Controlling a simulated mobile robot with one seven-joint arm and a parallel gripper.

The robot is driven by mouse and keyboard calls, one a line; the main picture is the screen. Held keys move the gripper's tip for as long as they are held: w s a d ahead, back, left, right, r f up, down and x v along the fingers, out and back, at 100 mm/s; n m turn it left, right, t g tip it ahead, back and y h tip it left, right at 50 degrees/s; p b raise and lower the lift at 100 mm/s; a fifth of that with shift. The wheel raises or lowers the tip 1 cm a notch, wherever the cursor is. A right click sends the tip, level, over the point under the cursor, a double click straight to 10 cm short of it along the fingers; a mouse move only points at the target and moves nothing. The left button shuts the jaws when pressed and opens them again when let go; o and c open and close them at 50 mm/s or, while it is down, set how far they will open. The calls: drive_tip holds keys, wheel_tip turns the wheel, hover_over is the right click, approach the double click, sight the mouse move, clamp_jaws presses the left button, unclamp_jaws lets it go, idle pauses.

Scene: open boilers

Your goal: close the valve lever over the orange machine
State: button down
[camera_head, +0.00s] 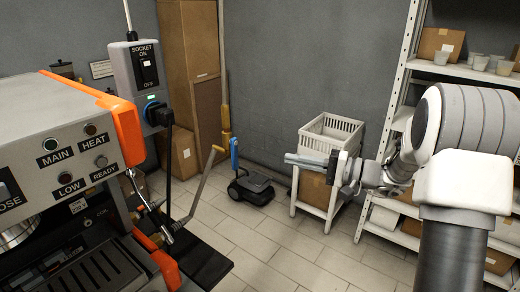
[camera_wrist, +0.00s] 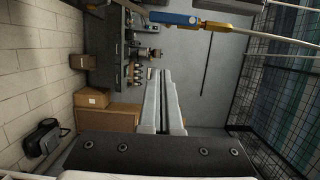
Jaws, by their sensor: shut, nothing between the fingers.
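The orange machine (camera_head: 122,125) is a grey, coffee-machine-like unit with orange trim, at the left of the head view. The valve lever (camera_head: 234,152) is a blue handle at a brass valve (camera_head: 226,138) on a thin pipe behind and right of the machine. In the sideways wrist view, the blue lever (camera_wrist: 174,18) is at the top, roughly in line with the pipe and hanging down from the brass valve. My gripper (camera_head: 288,158) is shut and empty, pointing left, right of the lever in the head view and apart from it. Its fingers (camera_wrist: 161,72) show in the wrist view.
A white basket (camera_head: 330,131) on a small stand is behind my gripper. A dark wheeled device (camera_head: 250,188) sits on the floor below the lever. A socket box (camera_head: 147,75) and a curved grey pipe (camera_head: 198,187) stand beside the machine. Shelves (camera_head: 398,85) are at right.

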sight(234, 154)
drive_tip(key=a+p, duration=0.4)
drive_tip(key=a, duration=0.7)
drive_tip(key=shift+w+a, duration=0.25)
drive_tip(key=shift+w, duration=0.2)
drive_tip(key=shift+f+b, duration=0.1)
drive_tip(key=shift+b, duration=0.2)
